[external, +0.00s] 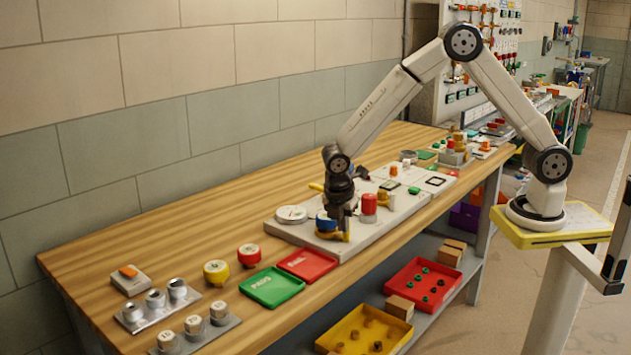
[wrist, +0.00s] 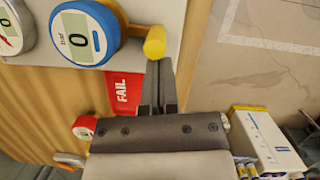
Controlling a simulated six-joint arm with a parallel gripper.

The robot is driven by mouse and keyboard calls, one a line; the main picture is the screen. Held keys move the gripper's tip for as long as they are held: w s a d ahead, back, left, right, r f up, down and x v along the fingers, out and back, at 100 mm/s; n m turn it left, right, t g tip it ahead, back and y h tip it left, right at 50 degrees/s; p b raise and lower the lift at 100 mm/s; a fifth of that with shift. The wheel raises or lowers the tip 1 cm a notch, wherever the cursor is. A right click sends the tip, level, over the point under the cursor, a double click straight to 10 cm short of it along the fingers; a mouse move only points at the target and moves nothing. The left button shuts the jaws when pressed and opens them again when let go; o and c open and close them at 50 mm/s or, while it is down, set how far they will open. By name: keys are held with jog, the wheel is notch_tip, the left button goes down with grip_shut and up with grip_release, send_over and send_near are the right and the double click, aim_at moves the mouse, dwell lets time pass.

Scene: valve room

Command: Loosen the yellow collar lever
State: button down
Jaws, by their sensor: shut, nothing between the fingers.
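The yellow collar lever shows in the wrist view as a thick yellow grip (wrist: 155,43) on the right of a blue-rimmed gauge (wrist: 85,36) that reads 0 bar. In the external view the blue-rimmed gauge (external: 324,222) is partly hidden by my gripper, and a yellow part (external: 345,237) shows low at the fingers. My gripper (wrist: 158,64) is shut and empty, with its fingertips right by the yellow grip; I cannot tell whether they touch. In the external view my gripper (external: 345,225) points down at the near edge of the light panel (external: 283,231).
A red FAIL tray (external: 307,264) and a green PASS tray (external: 271,287) lie left of the panel. A white gauge (external: 291,214), a red cylinder (external: 369,204) and another yellow handle (external: 317,187) are close to my gripper. Bare wood lies behind the panel.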

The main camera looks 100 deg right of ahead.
jog(key=n, duration=0.1)
jog(key=s+d+n, duration=0.1)
jog(key=n, duration=0.1)
jog(key=s+n+t, duration=0.1)
jog(key=shift+s+d, duration=0.15)
jog(key=shift+d, duration=0.15)
jog(key=shift+s+d+n, duration=0.3)
jog(key=shift+d, duration=0.1)
dwell(0.3)
jog(key=shift+w+a, duration=0.1)
jog(key=shift+a, duration=0.8)
jog(key=shift+w+a, duration=0.15)
jog(key=shift+a, duration=1)
jog(key=v, duration=1)
jog(key=shift+a, duration=0.1)
